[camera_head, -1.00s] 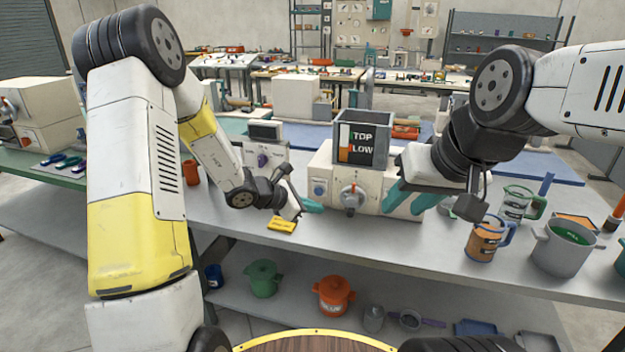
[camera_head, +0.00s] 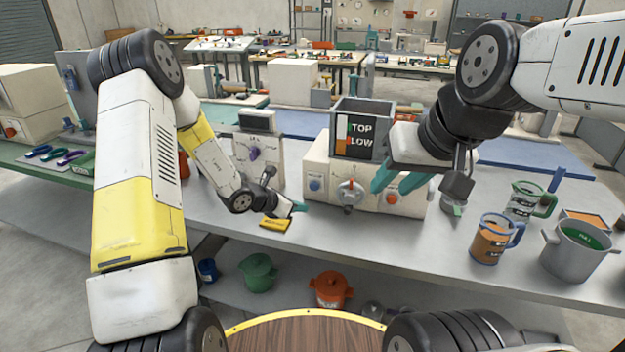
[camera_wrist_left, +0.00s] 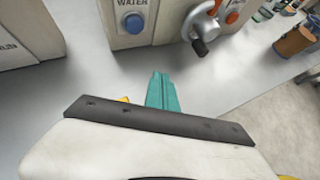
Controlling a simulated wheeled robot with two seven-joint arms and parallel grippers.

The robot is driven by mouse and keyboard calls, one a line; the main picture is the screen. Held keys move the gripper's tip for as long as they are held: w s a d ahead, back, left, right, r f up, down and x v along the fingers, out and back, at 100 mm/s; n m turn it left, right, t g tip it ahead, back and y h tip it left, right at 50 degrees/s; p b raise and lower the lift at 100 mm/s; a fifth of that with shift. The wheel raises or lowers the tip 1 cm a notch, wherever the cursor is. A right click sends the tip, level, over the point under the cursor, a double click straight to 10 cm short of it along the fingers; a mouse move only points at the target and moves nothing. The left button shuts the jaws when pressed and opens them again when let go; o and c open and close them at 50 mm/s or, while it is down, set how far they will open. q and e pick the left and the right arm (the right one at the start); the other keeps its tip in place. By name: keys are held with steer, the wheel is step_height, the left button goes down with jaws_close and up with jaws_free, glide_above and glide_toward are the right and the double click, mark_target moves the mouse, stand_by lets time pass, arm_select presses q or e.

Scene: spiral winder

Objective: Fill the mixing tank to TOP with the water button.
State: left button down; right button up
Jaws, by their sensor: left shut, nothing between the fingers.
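The mixing tank (camera_head: 370,104) is a grey open box on the cream machine, with TOP and LOW marks on its front. An orange band shows low on its gauge strip; the exact level is too small to read. The blue water button (camera_head: 315,184) is on the machine's left front, and shows under the WATER label in the left wrist view (camera_wrist_left: 133,22). My left gripper (camera_head: 299,207) is shut and empty, below and in front of the button, apart from it. My right gripper (camera_head: 397,188) has its teal fingers apart, in front of the machine's right side.
A grey lever valve (camera_head: 350,192) and an orange button (camera_head: 392,198) are on the same front panel. A yellow block (camera_head: 275,223) lies by my left gripper. Jugs (camera_head: 492,240) and a grey pot (camera_head: 572,252) stand at the right. The front of the table is bare.

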mark_target(314, 186)
arm_select(q)
steer(key=shift+w+d, duration=0.45)
steer(key=shift+w, duration=0.85)
steer(key=shift+w+d, duration=0.4)
steer(key=shift+w, duration=0.85)
steer(key=shift+w+d, duration=0.45)
steer(key=shift+w, duration=0.85)
steer(key=shift+w, duration=0.1)
steer(key=shift+w+d, duration=0.1)
steer(key=shift+w, duration=0.2)
steer(key=shift+w+d, duration=0.15)
steer(key=shift+w, duration=0.25)
stand_by(0.7)
stand_by(1.6)
steer(key=shift+s+a, duration=0.3)
steer(key=shift+s, duration=0.5)
steer(key=shift+s, duration=0.1)
